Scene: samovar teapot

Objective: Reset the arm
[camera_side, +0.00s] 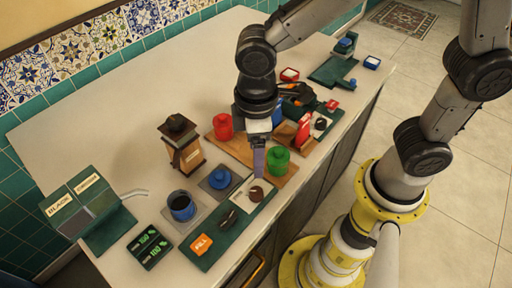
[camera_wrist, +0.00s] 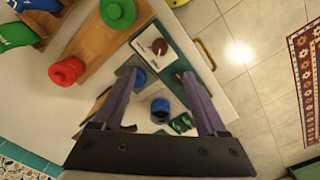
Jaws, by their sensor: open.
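My gripper (camera_side: 259,161) hangs from the arm over the counter, above the area by the green canister and the white tray. In the wrist view my gripper (camera_wrist: 165,88) shows two purple fingers spread wide with nothing between them but the counter items far below. It is open and empty. The blue-lidded teapot (camera_side: 219,178) sits on a grey pad; it also shows in the wrist view (camera_wrist: 138,76). A blue pot with a dark inside (camera_side: 182,206) stands to its left, and in the wrist view (camera_wrist: 160,108) it lies between the fingers.
A red canister (camera_side: 222,126) and green canister (camera_side: 278,160) stand on a wooden board. A brown box-shaped dispenser (camera_side: 182,147) stands behind. The counter's back left is clear.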

